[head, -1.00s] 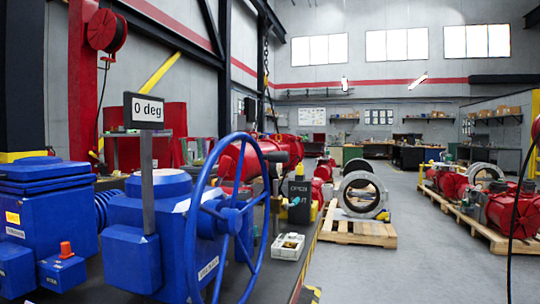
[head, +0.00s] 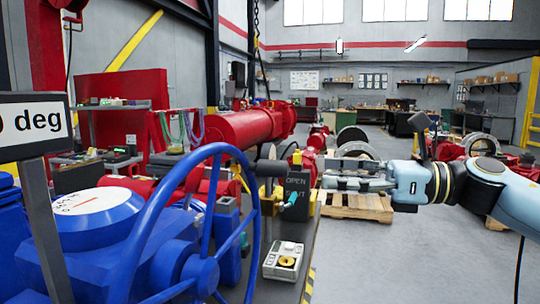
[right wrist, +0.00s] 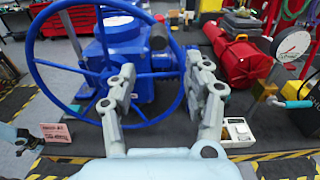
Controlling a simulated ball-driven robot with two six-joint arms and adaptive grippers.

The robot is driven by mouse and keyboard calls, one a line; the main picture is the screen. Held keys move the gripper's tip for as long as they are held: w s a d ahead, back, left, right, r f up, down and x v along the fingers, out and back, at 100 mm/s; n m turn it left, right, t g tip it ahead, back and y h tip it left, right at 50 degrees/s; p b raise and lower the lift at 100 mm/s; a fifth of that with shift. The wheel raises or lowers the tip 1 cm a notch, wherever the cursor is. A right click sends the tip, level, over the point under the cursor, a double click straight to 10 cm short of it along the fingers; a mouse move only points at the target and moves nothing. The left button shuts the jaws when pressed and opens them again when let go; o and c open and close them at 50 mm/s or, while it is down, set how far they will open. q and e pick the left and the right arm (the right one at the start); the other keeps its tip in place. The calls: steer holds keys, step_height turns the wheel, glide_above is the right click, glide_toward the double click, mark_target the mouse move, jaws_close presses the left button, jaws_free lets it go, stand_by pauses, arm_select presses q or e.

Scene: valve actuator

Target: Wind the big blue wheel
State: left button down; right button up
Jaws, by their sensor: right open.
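The big blue wheel (head: 256,215) stands upright at the left in the head view, its lower part cut off by the bottom edge. It is mounted on a blue valve actuator (head: 95,215). My right gripper (head: 328,183) reaches in from the right, to the right of the wheel and apart from it in the picture. In the right wrist view its two grey fingers (right wrist: 160,65) are spread and empty. The wheel (right wrist: 31,45) lies beyond them there, its right part overlapped by the fingers. A sign reading "deg" (head: 36,122) is partly cut off at the left edge. My left gripper is out of view.
A dark bench edge with yellow-black stripes (head: 309,285) runs beside the wheel. A small white box with a yellow button (head: 284,260) and a dark OPEN sign block (head: 297,192) stand on the bench. A pallet (head: 358,206) lies behind. The floor at the right is clear.

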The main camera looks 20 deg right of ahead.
mark_target(288, 171)
steer(key=shift+w+a+r+p, duration=0.2)
steer(key=shift+w+a+p, duration=0.15)
steer(key=shift+a, duration=0.3)
steer(key=shift+w+a+r+p, duration=0.2)
steer(key=shift+w+a, duration=0.1)
steer(key=shift+a, duration=0.3)
steer(key=p+x, duration=0.2)
steer(key=x, duration=0.5)
steer(key=shift+w+a+f+p, duration=0.2)
steer(key=shift+w+a+p, duration=0.1)
steer(key=shift+w+a, duration=0.05)
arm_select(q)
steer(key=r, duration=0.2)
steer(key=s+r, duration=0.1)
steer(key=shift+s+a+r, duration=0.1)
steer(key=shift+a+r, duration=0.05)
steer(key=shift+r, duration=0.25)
arm_select(e)
jaws_close()
